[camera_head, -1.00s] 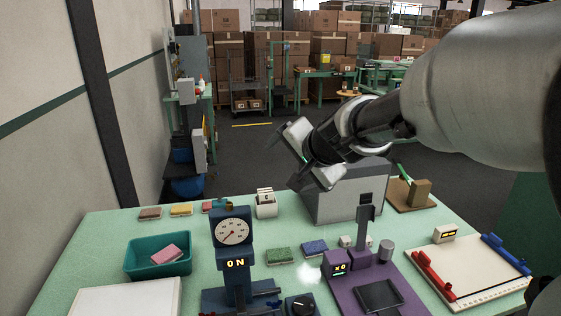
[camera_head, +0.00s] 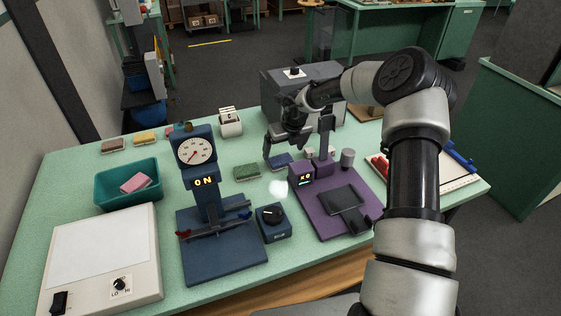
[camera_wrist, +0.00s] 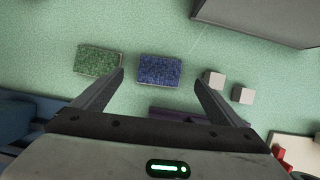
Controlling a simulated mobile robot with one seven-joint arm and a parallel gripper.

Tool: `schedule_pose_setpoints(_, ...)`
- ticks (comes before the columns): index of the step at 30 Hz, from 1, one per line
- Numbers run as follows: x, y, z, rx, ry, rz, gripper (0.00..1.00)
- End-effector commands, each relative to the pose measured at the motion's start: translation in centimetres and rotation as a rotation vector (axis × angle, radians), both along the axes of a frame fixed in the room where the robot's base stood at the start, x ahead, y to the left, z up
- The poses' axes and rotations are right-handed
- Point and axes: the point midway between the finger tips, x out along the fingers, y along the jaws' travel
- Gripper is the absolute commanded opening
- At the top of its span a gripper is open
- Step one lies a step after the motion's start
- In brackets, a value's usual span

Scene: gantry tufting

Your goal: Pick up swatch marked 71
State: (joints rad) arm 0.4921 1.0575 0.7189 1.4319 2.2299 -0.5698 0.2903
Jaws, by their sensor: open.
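No mark reading 71 can be made out on any swatch. A blue swatch (camera_head: 281,162) lies flat on the green table, and it also shows in the wrist view (camera_wrist: 160,69). A green swatch (camera_head: 247,172) lies to its left, also in the wrist view (camera_wrist: 97,61). My gripper (camera_head: 284,148) is open and empty above the blue swatch. In the wrist view the blue swatch appears between and just beyond the fingertips. A brown swatch (camera_head: 115,145) and a yellow swatch (camera_head: 145,138) lie at the back left. A pink swatch (camera_head: 135,184) lies in the teal bin (camera_head: 104,201).
A grey box (camera_head: 325,98) stands behind my gripper. A purple scale (camera_head: 318,212) and small grey blocks (camera_wrist: 214,78) are close on the right. A blue dial gauge stand (camera_head: 196,152) rises at the left. A white light plate (camera_head: 101,246) fills the front left.

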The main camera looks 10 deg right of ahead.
Motion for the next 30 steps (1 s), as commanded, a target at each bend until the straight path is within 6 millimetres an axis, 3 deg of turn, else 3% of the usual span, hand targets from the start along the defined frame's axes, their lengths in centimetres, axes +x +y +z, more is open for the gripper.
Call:
schedule_pose_setpoints(12,1.6,0.5,-5.2,-0.003,-0.002,0.003,0.92)
schedule_pose_setpoints(21,1.9,0.5,-5.6,-0.004,-0.004,0.003,0.92)
schedule_pose_setpoints(28,1.9,0.5,-5.6,-0.004,-0.004,0.003,0.53)
schedule_pose_setpoints(30,1.9,0.5,-5.6,-0.004,-0.004,0.003,0.48)
